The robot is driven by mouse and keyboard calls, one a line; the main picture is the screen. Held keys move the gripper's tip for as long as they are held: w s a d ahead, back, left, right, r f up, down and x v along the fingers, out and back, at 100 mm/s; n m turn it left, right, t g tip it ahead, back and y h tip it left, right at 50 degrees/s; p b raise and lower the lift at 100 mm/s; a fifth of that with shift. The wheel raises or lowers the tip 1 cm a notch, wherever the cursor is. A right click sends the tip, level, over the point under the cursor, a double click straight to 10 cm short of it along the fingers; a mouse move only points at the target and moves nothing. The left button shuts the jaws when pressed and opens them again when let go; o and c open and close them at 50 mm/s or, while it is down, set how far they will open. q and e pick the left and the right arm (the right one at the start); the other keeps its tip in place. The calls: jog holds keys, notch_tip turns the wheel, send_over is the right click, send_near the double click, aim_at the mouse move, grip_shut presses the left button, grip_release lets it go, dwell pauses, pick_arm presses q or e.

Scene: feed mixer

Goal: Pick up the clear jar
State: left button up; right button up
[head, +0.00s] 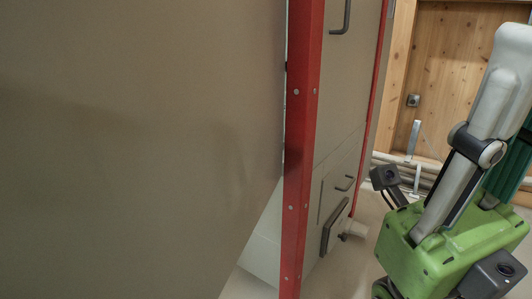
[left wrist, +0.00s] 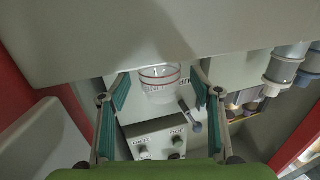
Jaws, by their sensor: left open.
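The clear jar (left wrist: 159,94) shows in the left wrist view, a see-through cup shape with reddish lines near its rim. It stands in front of a pale panel with dark lettering. My left gripper (left wrist: 161,80) is open, with one teal-padded finger on each side of the jar in the picture. Whether the pads touch the jar or are still short of it I cannot tell. The head view shows neither the jar nor my left gripper.
In the left wrist view, a control box (left wrist: 158,143) with knobs sits below the jar, and grey cylinders (left wrist: 287,65) hang at the right. A broad beige panel (head: 130,130) and a red post (head: 301,150) fill much of the head view.

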pick_arm(q)
jog(key=shift+w+d, duration=0.25)
jog(key=shift+w, duration=0.35)
jog(key=shift+r, duration=0.1)
jog(key=c, duration=1.2)
jog(key=shift+r, duration=0.1)
